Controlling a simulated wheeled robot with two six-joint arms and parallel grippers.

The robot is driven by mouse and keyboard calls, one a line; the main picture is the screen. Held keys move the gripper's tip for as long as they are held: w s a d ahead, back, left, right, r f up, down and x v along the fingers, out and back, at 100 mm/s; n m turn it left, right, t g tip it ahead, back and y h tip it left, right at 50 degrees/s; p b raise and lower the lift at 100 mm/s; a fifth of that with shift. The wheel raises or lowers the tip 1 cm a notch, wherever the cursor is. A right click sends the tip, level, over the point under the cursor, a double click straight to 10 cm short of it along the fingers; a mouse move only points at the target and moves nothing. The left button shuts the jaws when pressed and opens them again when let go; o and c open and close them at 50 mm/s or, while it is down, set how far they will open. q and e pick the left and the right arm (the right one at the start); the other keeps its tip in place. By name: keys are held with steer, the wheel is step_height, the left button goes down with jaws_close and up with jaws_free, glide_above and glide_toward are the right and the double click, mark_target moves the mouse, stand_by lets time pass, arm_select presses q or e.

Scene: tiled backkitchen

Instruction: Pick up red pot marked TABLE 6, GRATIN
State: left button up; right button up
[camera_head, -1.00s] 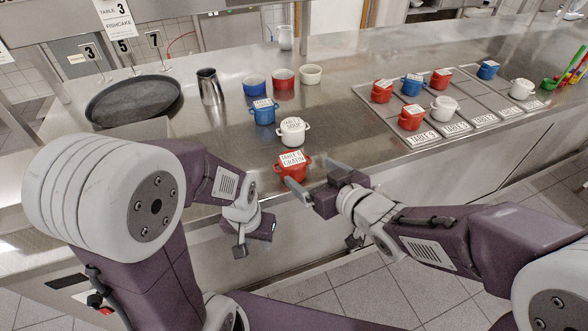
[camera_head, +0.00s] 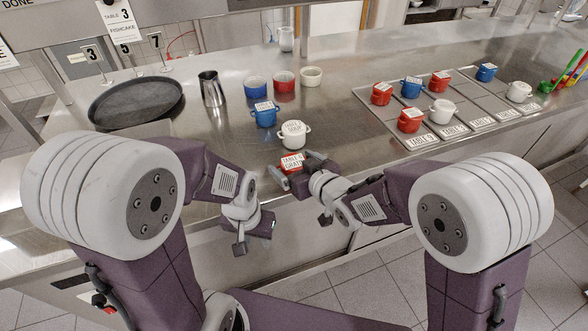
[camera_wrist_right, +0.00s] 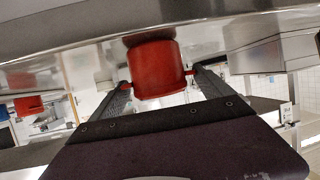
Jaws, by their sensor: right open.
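The red pot marked TABLE 6, GRATIN (camera_head: 291,161) stands near the front edge of the steel counter. My right gripper (camera_head: 297,165) is open at the pot, with its fingers on either side of it. In the right wrist view the red pot (camera_wrist_right: 157,70) sits between the two fingertips (camera_wrist_right: 160,80), near its small side handles; whether they touch it I cannot tell. My left gripper (camera_head: 252,236) hangs low in front of the counter edge, away from the pot; its jaw state is unclear.
A white lidded pot (camera_head: 294,134) stands just behind the red pot, and a blue pot (camera_head: 264,114) behind that. A tray with marked places (camera_head: 470,105) holds several pots at the right. A dark round pan (camera_head: 135,103) and a steel jug (camera_head: 211,89) stand at the left.

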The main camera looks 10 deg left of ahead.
mark_target(299, 160)
steer(key=c, duration=1.8)
steer(key=shift+r, duration=0.6)
steer(key=r, duration=0.1)
steer(key=r+p, duration=0.1)
steer(key=d+r, duration=0.1)
steer(key=r, duration=0.1)
steer(key=shift+w+d+r+p, duration=0.1)
steer(key=shift+w+p, duration=0.2)
steer(key=w+d+r+p, duration=0.3)
steer(key=d+r+p, duration=0.1)
steer(key=d, duration=0.6)
steer(key=shift+r, duration=0.85)
